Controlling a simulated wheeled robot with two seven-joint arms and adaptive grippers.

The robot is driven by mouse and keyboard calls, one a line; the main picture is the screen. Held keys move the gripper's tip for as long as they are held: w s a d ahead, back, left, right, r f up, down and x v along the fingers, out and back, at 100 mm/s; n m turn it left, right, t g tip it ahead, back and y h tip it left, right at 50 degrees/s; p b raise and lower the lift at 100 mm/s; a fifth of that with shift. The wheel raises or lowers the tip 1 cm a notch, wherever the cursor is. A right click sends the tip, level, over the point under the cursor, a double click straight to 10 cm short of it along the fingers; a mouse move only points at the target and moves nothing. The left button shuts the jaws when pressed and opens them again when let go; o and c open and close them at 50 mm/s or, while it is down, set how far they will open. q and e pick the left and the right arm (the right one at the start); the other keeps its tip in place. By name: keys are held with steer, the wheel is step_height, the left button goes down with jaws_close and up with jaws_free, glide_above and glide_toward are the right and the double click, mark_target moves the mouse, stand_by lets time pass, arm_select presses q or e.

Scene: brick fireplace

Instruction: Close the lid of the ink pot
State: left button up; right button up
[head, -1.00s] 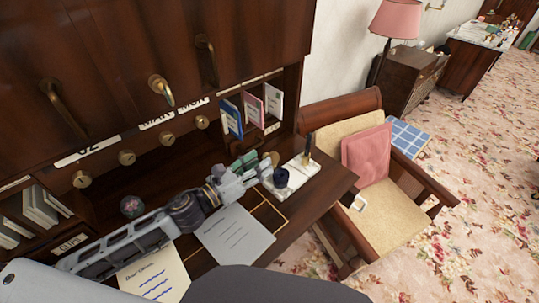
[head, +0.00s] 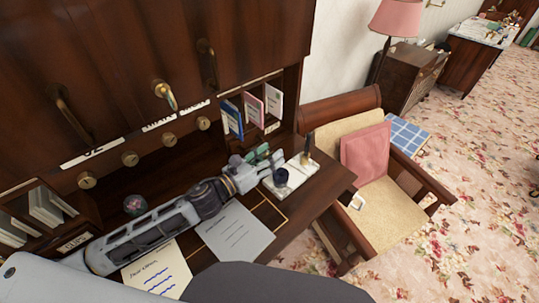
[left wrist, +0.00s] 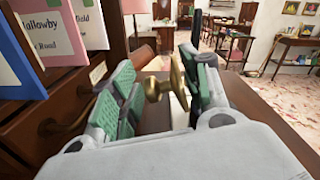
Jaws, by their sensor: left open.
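The dark blue ink pot (head: 281,178) sits on a white stand (head: 297,177) near the right end of the wooden desk. My left gripper (head: 268,156) is open just behind and left of the pot, with its green finger pads apart. In the left wrist view, a round brass knobbed piece (left wrist: 158,88), which looks like the raised lid, shows between the open fingers (left wrist: 160,92). I cannot tell whether a pad touches it. The pot body is not clearly visible in the wrist view. My right gripper is not in view.
A dark pen (head: 307,148) stands upright on the white stand. Letter slots with envelopes (head: 253,110) rise close behind the gripper. Sheets of paper (head: 234,235) lie on the desk. A chair with a pink cushion (head: 366,152) stands to the right.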

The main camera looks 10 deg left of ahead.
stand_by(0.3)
arm_select(q)
steer(key=c, duration=0.9)
steer(key=shift+m, duration=0.5)
steer(key=shift+s+d+r+m+p, duration=0.15)
steer(key=shift+r+m+p, duration=0.1)
steer(key=shift+m, duration=0.3)
steer(key=shift+s+d+r+m+p, duration=0.1)
steer(key=shift+m+p, duration=0.15)
steer(key=shift+m, duration=0.3)
steer(key=shift+s+d+r+m+p, duration=0.15)
steer(key=shift+m+p, duration=0.2)
steer(key=shift+m, duration=0.3)
steer(key=shift+d+m+p, duration=0.15)
steer(key=shift+m+p, duration=0.15)
steer(key=shift+m, duration=0.4)
steer(key=shift+s+d+r+m+p, duration=0.15)
steer(key=shift+m+p, duration=0.2)
steer(key=shift+m, duration=0.3)
steer(key=o, duration=0.9)
